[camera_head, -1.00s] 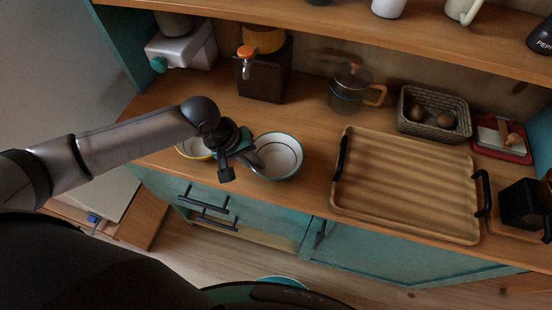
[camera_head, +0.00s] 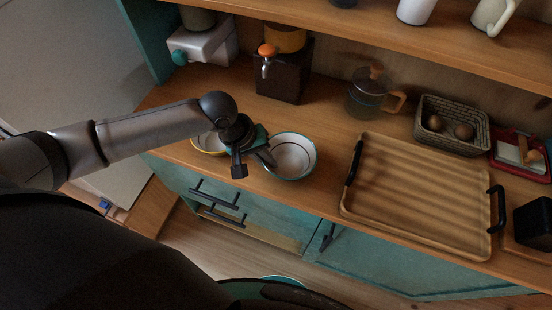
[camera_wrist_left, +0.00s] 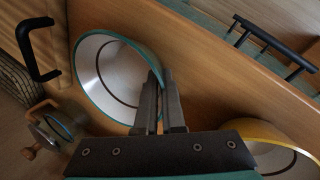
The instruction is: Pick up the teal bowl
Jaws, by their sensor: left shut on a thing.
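The teal bowl (camera_head: 291,155) has a white inside with a dark ring and a teal rim. It is on the wooden counter, left of the tray. My left gripper (camera_head: 268,158) is at the bowl's left side. In the left wrist view the fingers (camera_wrist_left: 160,103) are shut on the rim of the teal bowl (camera_wrist_left: 107,75), with one finger inside the wall and one outside. I cannot tell whether the bowl is off the counter. My right gripper is not in view.
A yellow-rimmed bowl (camera_head: 208,142) stands just left, partly behind my left arm. A wooden tray (camera_head: 415,205) with black handles is to the right. A glass pot (camera_head: 368,95), a dark dispenser (camera_head: 284,75) and a basket (camera_head: 452,124) stand behind. A shelf overhangs the back.

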